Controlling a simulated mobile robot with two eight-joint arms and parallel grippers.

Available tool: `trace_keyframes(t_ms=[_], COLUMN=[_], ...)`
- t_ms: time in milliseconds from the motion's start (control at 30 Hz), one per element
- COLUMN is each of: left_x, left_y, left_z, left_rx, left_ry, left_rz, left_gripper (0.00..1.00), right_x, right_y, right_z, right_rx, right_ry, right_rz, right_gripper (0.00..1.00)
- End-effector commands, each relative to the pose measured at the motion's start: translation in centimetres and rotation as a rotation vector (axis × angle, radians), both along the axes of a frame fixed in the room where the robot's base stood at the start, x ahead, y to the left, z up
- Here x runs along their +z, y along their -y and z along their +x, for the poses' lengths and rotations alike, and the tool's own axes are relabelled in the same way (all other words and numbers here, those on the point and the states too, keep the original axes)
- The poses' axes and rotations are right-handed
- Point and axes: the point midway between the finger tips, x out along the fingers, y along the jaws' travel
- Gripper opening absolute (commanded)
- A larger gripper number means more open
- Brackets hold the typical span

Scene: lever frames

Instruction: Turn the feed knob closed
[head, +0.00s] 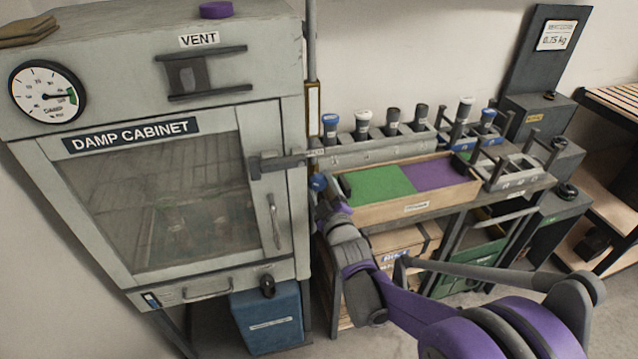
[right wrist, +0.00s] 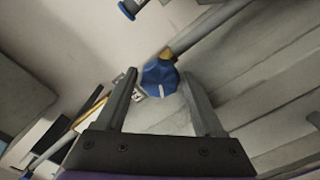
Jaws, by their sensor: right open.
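The feed knob (right wrist: 160,78) is blue and faceted, with a short white mark on its face, in the right wrist view. It sits on a brass-coloured stem. In the head view the blue knob (head: 318,182) is beside the cabinet's right edge, below the latch bar. My right gripper (right wrist: 160,82) is open, with one fingertip on each side of the knob and a small gap visible on both sides. In the head view its fingers (head: 325,200) are small and partly hidden by my wrist. My left gripper is not in view.
The damp cabinet (head: 120,290) stands at left, with a latch bar (head: 285,160) sticking out right. A wooden tray (head: 400,209) with green and purple sections and a rack of several knobbed handles (head: 375,150) are close behind my arm. A blue box (head: 268,325) is below.

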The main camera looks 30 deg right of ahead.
Motion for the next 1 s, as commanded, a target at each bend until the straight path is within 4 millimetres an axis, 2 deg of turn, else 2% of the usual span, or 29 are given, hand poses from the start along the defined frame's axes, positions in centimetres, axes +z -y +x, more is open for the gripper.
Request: trace_keyframes(t_ms=[167, 467, 833, 1000], left_x=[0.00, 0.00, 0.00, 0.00], left_y=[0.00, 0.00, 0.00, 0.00], left_z=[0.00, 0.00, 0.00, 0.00], left_rx=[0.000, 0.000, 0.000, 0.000], left_ry=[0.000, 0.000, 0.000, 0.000], left_rz=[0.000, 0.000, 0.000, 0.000], left_gripper=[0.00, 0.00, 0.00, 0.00], right_x=[-0.01, 0.00, -0.01, -0.01], right_y=[0.29, 0.33, 0.32, 0.32], right_z=[1.29, 1.41, 1.39, 1.39], right_rx=[0.000, 0.000, 0.000, 0.000], right_ry=[0.000, 0.000, 0.000, 0.002], right_rz=[0.000, 0.001, 0.001, 0.009], right_gripper=[0.70, 0.68, 0.02, 0.02])
